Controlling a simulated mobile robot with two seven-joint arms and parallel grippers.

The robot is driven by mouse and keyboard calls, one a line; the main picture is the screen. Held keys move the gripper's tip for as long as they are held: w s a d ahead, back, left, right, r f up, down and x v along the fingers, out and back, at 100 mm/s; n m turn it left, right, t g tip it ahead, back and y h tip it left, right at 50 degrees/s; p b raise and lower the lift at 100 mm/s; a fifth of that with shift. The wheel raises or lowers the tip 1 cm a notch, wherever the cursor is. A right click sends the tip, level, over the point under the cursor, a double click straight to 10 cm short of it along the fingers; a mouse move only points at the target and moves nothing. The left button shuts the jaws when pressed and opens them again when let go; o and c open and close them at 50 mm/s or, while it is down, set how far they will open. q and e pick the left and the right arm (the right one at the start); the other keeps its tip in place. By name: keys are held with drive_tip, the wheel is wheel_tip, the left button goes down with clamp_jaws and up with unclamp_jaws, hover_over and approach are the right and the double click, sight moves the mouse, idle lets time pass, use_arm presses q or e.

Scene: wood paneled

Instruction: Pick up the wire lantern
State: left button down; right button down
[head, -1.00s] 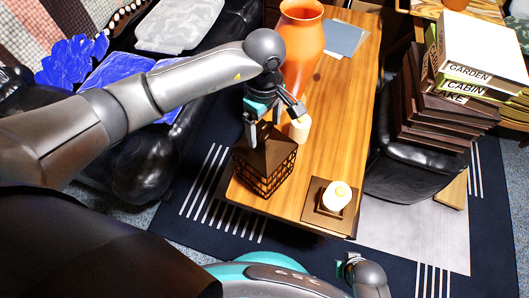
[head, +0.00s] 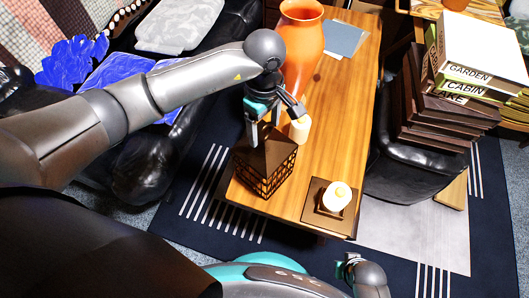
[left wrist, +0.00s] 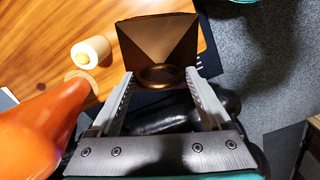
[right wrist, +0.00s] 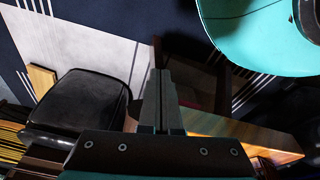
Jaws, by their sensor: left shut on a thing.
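The wire lantern (head: 264,168) is a dark brown box with a pyramid roof and mesh sides. It is upright at the near left end of the wooden table. In the left wrist view its roof (left wrist: 158,38) and round top ring (left wrist: 162,76) show. My left gripper (head: 263,132) is above the roof, its fingers on either side of the ring and shut on it. The left wrist view shows the left fingertips (left wrist: 160,74) around the ring. My right gripper (right wrist: 163,74) is shut and empty, away from the lantern.
On the wooden table (head: 340,110) stand an orange vase (head: 301,50), a cream candle (head: 299,130) close behind the lantern, and another candle (head: 336,195) on a brown square base. A black chair (head: 415,170) with stacked books is at right. A black sofa (head: 140,165) is at left.

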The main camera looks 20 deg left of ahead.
use_arm(q)
drive_tip(key=shift+r, duration=0.1)
